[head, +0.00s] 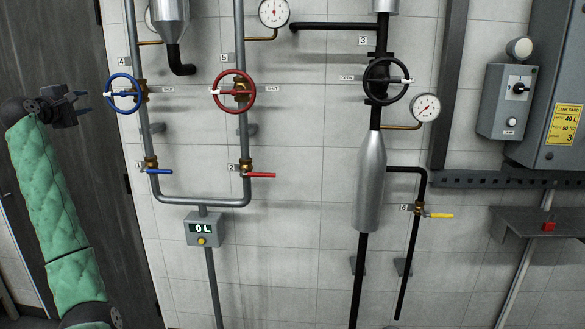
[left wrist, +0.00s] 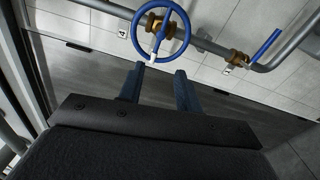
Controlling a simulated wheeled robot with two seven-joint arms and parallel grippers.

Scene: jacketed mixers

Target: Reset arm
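My left arm, in a green quilted sleeve, comes in at the left of the head view. Its gripper (head: 83,102) is held up left of the blue handwheel (head: 122,93) marked 4, apart from it. In the left wrist view the two fingers (left wrist: 158,88) are spread with nothing between them, and the blue handwheel (left wrist: 161,31) shows beyond their tips. The blue lever (head: 158,171) of valve 1 lies level in the head view and also shows in the left wrist view (left wrist: 266,46). My right gripper is in neither view.
A red handwheel (head: 233,90), a red lever (head: 261,175) and a black handwheel (head: 386,81) are on the pipes. A display (head: 202,229) reads 0 L. A yellow lever (head: 440,215) and a grey shelf (head: 520,222) are at the right. A dark door (head: 75,60) is behind my arm.

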